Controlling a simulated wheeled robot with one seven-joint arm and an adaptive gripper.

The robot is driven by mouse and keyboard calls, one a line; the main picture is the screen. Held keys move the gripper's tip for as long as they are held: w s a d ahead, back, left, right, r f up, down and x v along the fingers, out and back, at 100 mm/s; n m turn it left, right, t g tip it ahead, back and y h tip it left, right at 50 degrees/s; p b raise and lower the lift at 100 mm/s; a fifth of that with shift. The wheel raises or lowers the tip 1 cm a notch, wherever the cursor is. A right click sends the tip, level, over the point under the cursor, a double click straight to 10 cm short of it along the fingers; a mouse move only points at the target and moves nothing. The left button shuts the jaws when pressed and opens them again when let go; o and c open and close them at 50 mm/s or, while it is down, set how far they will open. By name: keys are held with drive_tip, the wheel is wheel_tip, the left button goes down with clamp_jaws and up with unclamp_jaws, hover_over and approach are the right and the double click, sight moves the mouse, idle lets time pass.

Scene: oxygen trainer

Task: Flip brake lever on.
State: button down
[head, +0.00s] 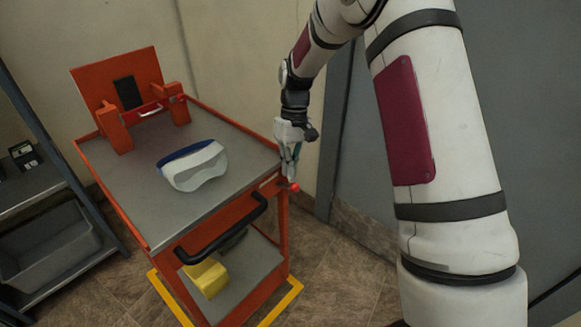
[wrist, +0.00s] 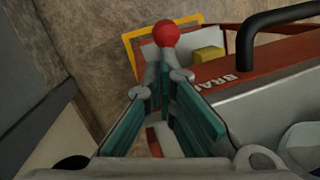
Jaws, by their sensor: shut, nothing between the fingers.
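The brake lever's red ball knob (head: 294,187) sticks out at the right front corner of the orange cart, beside the black handle. In the wrist view the red knob (wrist: 166,33) shows just beyond my fingertips, and part of a "BRAKE" label (wrist: 238,77) is readable on the orange edge to its right. My gripper (head: 290,172) points down at that corner, its fingers shut and empty, with the tips close to the knob. In the wrist view my gripper (wrist: 165,72) hides most of the lever's shaft. I cannot tell whether the tips touch the lever.
The orange cart's grey top (head: 215,212) carries a white and blue headset-like object (head: 194,166) and an orange bracket stand (head: 120,85). A black handle (head: 222,232) crosses the front. A yellow object (head: 206,278) lies on the lower shelf. A shelf with a grey bin (head: 48,246) stands left.

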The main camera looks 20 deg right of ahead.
drive_tip(key=shift+s+d+f+t+y, duration=0.2)
drive_tip(key=shift+s+d+t+y, duration=0.15)
drive_tip(key=shift+t, duration=0.35)
drive_tip(key=shift+s+d+f+n+t+y, duration=0.2)
drive_tip(key=shift+s+f+t+y, duration=0.25)
drive_tip(key=shift+f+t, duration=0.25)
drive_tip(key=shift+s+d+f+n+t+y, duration=0.1)
drive_tip(key=shift+s+d+f+t+y, duration=0.2)
drive_tip(key=shift+f+t, duration=0.35)
drive_tip(key=shift+s+d+f+n+t+y, duration=0.1)
drive_tip(key=shift+s+f+t+y, duration=0.4)
drive_tip(key=shift+f, duration=0.3)
drive_tip(key=shift+f, duration=0.1)
